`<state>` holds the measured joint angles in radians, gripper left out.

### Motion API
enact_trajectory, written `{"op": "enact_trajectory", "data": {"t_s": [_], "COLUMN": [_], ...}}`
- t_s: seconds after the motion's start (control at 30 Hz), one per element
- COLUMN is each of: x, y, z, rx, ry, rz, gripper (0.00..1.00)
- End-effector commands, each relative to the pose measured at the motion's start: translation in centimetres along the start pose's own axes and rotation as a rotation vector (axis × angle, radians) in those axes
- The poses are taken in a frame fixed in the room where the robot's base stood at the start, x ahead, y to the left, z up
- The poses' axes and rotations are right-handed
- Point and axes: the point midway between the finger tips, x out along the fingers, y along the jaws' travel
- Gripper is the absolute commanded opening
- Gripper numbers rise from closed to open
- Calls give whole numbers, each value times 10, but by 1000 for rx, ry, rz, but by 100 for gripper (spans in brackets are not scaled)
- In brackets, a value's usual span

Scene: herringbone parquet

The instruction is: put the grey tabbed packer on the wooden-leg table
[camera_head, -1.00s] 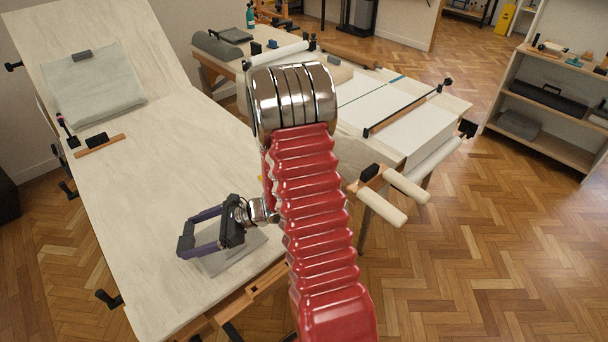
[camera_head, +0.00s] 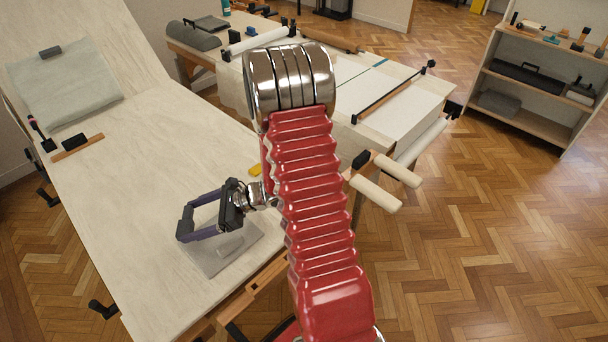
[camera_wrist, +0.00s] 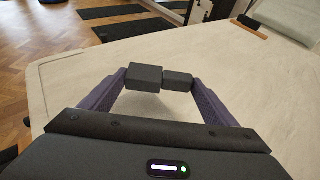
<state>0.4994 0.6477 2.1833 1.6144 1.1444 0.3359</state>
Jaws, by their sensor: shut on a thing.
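The grey tabbed packer (camera_head: 212,262) is a flat grey slab with a small raised tab, in the head view over the near pale bench. My gripper (camera_head: 188,227), with purple fingers and dark tips, is just above it and shut on it. The grip point itself is partly hidden. The wooden-leg table (camera_head: 398,72) stands behind and right of the bench, with a pale top.
The pale bench (camera_head: 130,190) bears a folded grey-green cloth (camera_head: 70,85) and a wooden strip (camera_head: 78,146). Rolls and a long rod (camera_head: 390,93) lie on the far table. Two pale rollers (camera_head: 385,180) jut from its near side. Shelves (camera_head: 540,85) stand right, beyond open parquet.

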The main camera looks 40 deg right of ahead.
Motion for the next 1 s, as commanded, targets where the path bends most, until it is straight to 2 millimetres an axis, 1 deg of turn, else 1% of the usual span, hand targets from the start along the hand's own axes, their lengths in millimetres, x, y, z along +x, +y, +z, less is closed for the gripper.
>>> {"op": "enact_trajectory", "data": {"t_s": [0.17,0.27,0.3,0.37,0.5,0.57,0.63,0.8,0.9,1.0], "x": [-44,-75,-88,-108,-157,-178,-204,-262,-286,-299], "y": [-33,-53,-60,-70,-90,-96,-103,-112,-114,-114], "z": [-12,-22,-26,-32,-47,-54,-62,-81,-90,-95], "rx": [53,91,106,128,182,204,231,292,317,333], "ry": [0,-1,-1,-1,0,0,0,1,2,2], "rz": [-135,-227,-264,-319,-448,-503,-568,-712,-771,-804], "gripper": [59,59,59,59,59,59,59,59,59,59]}}
